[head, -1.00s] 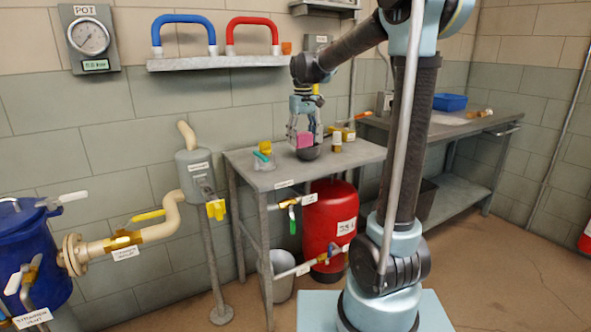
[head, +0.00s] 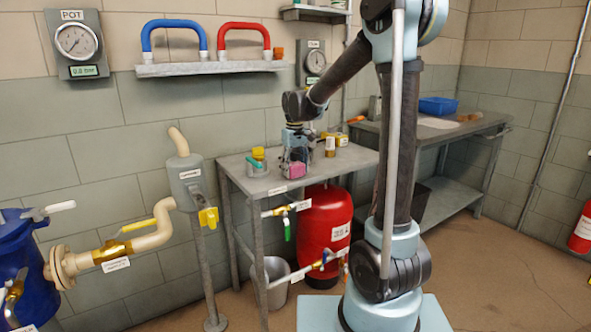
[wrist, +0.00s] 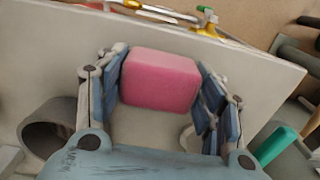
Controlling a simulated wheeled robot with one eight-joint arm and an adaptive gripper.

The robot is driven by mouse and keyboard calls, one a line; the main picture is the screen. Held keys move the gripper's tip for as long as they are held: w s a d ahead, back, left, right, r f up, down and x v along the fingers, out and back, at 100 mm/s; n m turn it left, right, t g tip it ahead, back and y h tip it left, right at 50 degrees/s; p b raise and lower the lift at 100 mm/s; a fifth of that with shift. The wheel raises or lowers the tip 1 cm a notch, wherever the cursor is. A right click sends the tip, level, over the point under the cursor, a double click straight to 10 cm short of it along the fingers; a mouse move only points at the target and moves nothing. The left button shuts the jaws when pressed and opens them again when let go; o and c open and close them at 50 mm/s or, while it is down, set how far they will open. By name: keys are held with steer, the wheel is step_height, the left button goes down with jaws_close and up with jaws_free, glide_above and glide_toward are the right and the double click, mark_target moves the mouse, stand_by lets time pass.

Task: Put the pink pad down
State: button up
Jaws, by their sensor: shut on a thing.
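The pink pad (head: 297,171) is a small rounded block, low over the front part of the small grey table (head: 341,166). My gripper (head: 295,165) points down and is shut on the pad. In the wrist view the pad (wrist: 160,80) sits between the two blue-padded fingers of my gripper (wrist: 165,88). Bare tabletop (wrist: 62,60) shows around it. I cannot tell whether the pad's underside touches the table.
A teal-handled valve piece (head: 255,164) stands left of my gripper. A yellow-labelled jar (head: 330,147) stands behind to the right. In the wrist view a grey hollow round thing (wrist: 52,125) lies at left. Valves (head: 287,209) project below the table's front edge.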

mark_target(295, 164)
steer(key=o, duration=1.1)
step_height(295, 164, up, 12)
steer(key=s+d+f+m, duration=0.1)
steer(key=s+d+m, duration=0.1)
steer(key=s+d, duration=0.6)
steer(key=s+d+f+m, duration=0.1)
steer(key=s+d+f, duration=0.3)
steer(key=s+f, duration=0.2)
steer(key=s+d+f+m+t, duration=0.1)
steer(key=s+d+f+m, duration=0.1)
steer(key=s+d+f, duration=0.3)
steer(key=s+d+f+m+t, duration=0.1)
steer(key=s+d+f, duration=0.3)
steer(key=s+f, duration=0.4)
steer(key=s, duration=0.4)
steer(key=shift+s+d+m, duration=0.25)
steer(key=shift+s+m, duration=0.05)
